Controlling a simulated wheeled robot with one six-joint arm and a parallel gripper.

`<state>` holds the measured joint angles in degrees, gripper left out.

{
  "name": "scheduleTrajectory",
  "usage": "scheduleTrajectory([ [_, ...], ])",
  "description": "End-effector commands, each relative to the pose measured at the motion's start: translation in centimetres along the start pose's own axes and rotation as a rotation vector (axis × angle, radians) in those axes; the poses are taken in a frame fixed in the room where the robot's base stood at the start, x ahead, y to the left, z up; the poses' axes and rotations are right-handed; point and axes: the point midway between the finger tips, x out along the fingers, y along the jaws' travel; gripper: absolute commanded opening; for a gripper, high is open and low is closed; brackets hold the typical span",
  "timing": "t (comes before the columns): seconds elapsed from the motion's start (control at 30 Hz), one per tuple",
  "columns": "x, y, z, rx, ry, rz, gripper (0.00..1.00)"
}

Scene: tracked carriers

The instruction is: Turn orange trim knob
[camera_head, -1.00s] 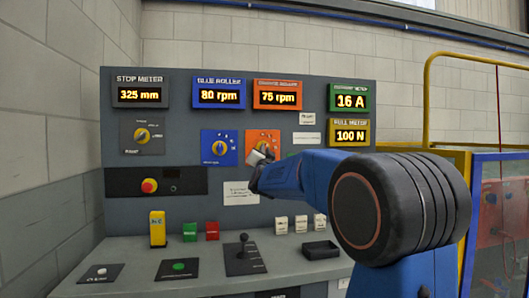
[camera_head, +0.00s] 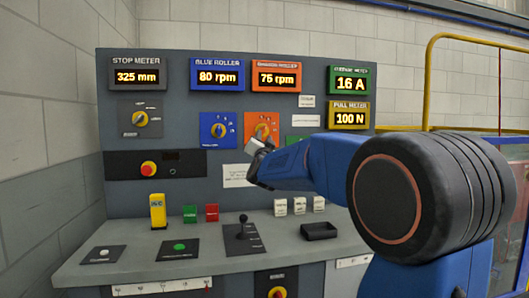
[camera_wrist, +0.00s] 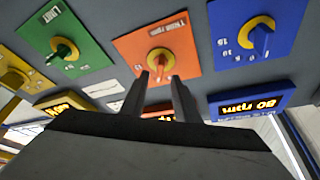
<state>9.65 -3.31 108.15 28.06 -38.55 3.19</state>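The orange trim knob is a yellow-orange dial (camera_head: 262,131) on an orange plate (camera_head: 250,121) in the control panel, under the 75 rpm display. In the wrist view, which is upside down, the knob (camera_wrist: 161,60) sits just beyond the fingertips. My gripper (camera_head: 256,146) is just below and in front of the knob in the head view. In the wrist view my gripper (camera_wrist: 161,80) has its two fingers apart with nothing between them. The knob lies roughly in line with the gap, and I see no clear contact.
A blue plate with a knob (camera_head: 219,130) is left of the orange one. A green plate with a knob (camera_wrist: 64,48) is on its other side. A red stop button (camera_head: 148,168) is lower left. The desk (camera_head: 100,275) carries a joystick (camera_head: 242,226) and a black tray (camera_head: 318,231).

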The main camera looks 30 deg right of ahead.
Motion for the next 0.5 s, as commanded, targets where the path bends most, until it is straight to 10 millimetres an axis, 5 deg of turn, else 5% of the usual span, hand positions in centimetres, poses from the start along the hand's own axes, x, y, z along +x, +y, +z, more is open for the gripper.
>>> scheduleTrajectory([
  [0.5, -10.0, 0.0, 0.0, 0.001, 0.000, -0.001, 0.28],
])
